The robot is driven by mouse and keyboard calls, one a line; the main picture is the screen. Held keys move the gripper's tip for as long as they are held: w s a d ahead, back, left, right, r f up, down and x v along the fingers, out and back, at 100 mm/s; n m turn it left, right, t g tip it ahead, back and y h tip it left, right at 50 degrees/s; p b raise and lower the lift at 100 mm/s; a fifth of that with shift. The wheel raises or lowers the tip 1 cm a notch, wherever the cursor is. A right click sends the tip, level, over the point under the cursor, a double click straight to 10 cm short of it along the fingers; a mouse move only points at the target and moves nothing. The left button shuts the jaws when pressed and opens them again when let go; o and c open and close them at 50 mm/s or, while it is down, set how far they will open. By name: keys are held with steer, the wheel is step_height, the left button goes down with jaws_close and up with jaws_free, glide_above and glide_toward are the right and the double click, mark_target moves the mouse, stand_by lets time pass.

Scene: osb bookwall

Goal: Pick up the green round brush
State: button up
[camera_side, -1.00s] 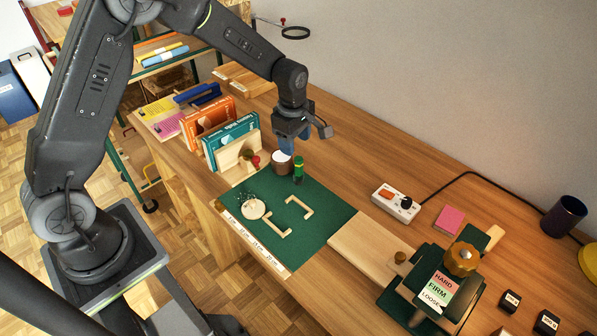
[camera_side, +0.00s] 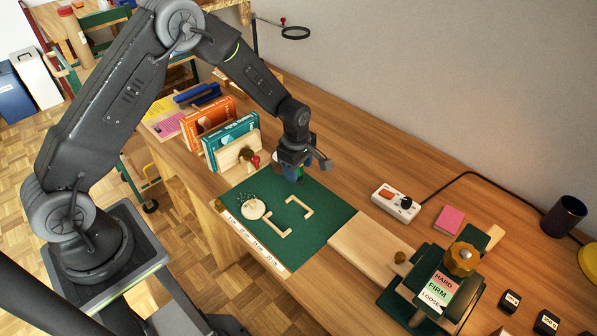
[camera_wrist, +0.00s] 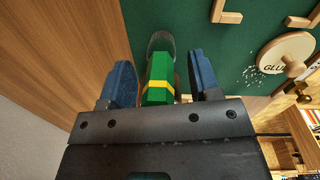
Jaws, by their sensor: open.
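The green round brush (camera_wrist: 158,92) has a yellow band and a dark grey rounded end. In the wrist view it lies between the two blue fingers of my gripper (camera_wrist: 162,80), with a gap on each side. My gripper is open and not closed on it. In the side view my gripper (camera_side: 291,172) is low over the back corner of the green mat (camera_side: 322,232), and its fingers hide most of the brush.
On the mat are a round wooden glue lid (camera_side: 252,209) and two wooden brackets (camera_side: 299,212). Books (camera_side: 232,142) stand left. A wooden board (camera_side: 372,244) and a press (camera_side: 440,285) are right.

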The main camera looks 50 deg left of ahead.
steer(key=shift+c, duration=0.5)
steer(key=c, duration=0.9)
steer(key=shift+r, duration=0.15)
steer(key=shift+r, duration=0.3)
steer(key=r, duration=0.4)
steer(key=shift+s+a, duration=0.1)
steer(key=shift+a, duration=0.3)
steer(key=s+a+r, duration=0.1)
steer(key=a+r, duration=0.1)
steer(key=a, duration=0.1)
steer(key=s+a+r, duration=0.2)
steer(key=a, duration=0.1)
steer(key=s+a+r, duration=0.2)
steer(key=a, duration=0.1)
steer(key=shift+a, duration=0.3)
steer(key=shift+c, duration=0.2)
